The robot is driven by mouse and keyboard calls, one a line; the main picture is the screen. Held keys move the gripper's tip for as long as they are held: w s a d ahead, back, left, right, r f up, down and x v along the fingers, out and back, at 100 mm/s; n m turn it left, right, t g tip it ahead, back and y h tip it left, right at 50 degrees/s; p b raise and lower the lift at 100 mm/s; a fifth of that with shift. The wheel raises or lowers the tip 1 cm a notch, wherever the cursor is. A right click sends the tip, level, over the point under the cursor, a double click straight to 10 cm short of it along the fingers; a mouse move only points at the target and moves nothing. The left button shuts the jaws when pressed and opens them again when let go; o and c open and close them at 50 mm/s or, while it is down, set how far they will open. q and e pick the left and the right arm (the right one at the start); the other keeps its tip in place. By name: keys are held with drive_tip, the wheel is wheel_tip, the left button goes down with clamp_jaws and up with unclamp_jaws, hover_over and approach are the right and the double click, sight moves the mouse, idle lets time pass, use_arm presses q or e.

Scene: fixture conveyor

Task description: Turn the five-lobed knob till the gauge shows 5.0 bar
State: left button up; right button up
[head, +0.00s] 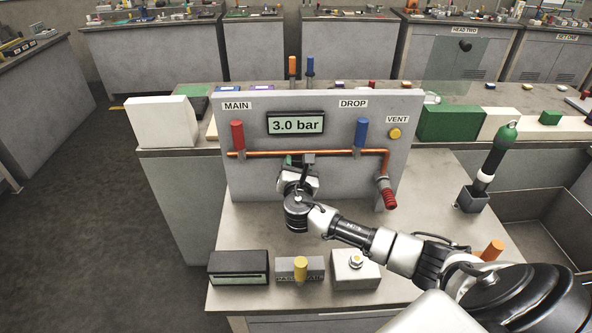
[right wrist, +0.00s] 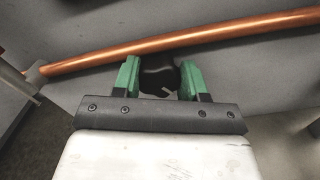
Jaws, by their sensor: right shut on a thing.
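The gauge (head: 295,124) on the grey panel (head: 215,180) reads 3.0 bar. In the right wrist view a dark knob (right wrist: 158,78) sits between the green fingers of my right gripper (right wrist: 160,82), just below the copper pipe (right wrist: 190,42). The gripper is shut on it. A small white mark shows on the knob's face; its lobes cannot be told apart. In the head view my right gripper (head: 299,162) reaches the panel under the gauge, and my wrist hides most of the knob. My left gripper is not in view.
On the panel are a red MAIN handle (head: 237,134), a blue DROP handle (head: 361,132), a yellow VENT knob (head: 395,134) and a red-handled valve (head: 389,198). Several boxes line the bench front, including one with a yellow knob (head: 300,268). A green-topped tool (head: 495,152) stands at right.

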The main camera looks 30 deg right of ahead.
drive_tip(key=m+b, duration=0.1)
drive_tip(key=m, duration=0.1)
drive_tip(key=m+b, duration=0.2)
drive_tip(key=m, duration=0.1)
drive_tip(key=shift+f+m, duration=0.3)
drive_tip(key=m+b, duration=0.3)
drive_tip(key=m, duration=0.1)
drive_tip(key=shift+s+d+m, duration=0.1)
drive_tip(key=shift+m, duration=0.3)
drive_tip(key=shift+r+m+b, duration=0.1)
drive_tip(key=shift+m+b, duration=0.2)
drive_tip(key=o, duration=0.9)
drive_tip(key=shift+r, duration=0.1)
